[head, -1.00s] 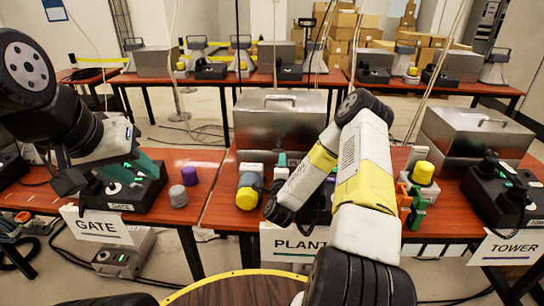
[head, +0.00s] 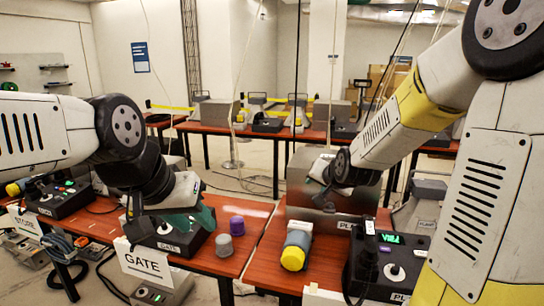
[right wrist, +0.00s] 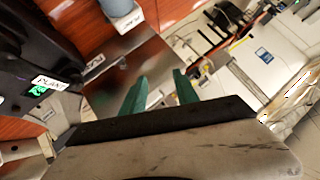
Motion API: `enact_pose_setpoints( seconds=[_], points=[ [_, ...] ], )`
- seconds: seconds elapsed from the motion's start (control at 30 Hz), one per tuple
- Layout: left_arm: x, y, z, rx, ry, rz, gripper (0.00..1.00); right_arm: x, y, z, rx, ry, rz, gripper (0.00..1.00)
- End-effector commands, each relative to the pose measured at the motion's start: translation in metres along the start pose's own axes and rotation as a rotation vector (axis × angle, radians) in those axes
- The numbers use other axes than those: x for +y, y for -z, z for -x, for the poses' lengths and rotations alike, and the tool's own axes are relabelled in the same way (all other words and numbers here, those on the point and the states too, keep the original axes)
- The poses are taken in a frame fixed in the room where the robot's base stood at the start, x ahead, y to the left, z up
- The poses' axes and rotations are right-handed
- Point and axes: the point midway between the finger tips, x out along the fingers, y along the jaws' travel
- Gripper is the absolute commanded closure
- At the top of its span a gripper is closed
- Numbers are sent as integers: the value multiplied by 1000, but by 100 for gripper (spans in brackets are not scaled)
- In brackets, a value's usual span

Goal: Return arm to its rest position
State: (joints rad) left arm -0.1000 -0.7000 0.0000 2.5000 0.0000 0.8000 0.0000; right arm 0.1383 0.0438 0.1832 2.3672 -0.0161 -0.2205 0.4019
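My left gripper (head: 178,218) has green fingers set apart and hangs over the black GATE phone (head: 180,240), partly hiding it. I see nothing between its fingers. My right arm reaches in from the upper right. Its gripper (head: 322,180) is in front of the steel box (head: 330,208) behind the PLANT table. In the right wrist view, the two green fingers (right wrist: 160,92) are apart and empty, with the steel box beyond them. The black PLANT phone (head: 385,265) has a lit green screen. It also shows in the right wrist view (right wrist: 35,80).
Another phone (head: 62,195) is at the left. Tables (head: 265,250) stand close together.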

Motion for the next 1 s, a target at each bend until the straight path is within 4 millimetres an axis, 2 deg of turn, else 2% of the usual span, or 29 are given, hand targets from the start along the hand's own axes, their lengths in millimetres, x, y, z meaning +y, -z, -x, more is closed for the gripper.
enact_pose_setpoints(
  seconds=[0.03, 0.17, 0.3, 0.4, 0.5, 0.6, 0.7, 1.0],
  points=[
    [0, 0, 0, 0, 0, 0, 64, -4, 0, 25, -21, -12, 48, 64],
    [0, 0, 0, 0, 0, 0, 64, -3, -16, 85, -113, -50, 165, 64],
    [0, 0, 0, 0, 0, 0, 64, 4, -43, 150, -218, -70, 274, 64],
    [0, 0, 0, 0, 0, 0, 64, 11, -64, 191, -289, -70, 336, 64],
    [0, 0, 0, 0, 0, 0, 64, 18, -83, 221, -346, -62, 383, 64],
    [0, 0, 0, 0, 0, 0, 64, 23, -96, 240, -386, -55, 412, 64],
    [0, 0, 0, 0, 0, 0, 64, 26, -103, 249, -408, -51, 425, 64],
    [0, 0, 0, 0, 0, 0, 64, 27, -104, 250, -413, -51, 427, 64]
  ],
)
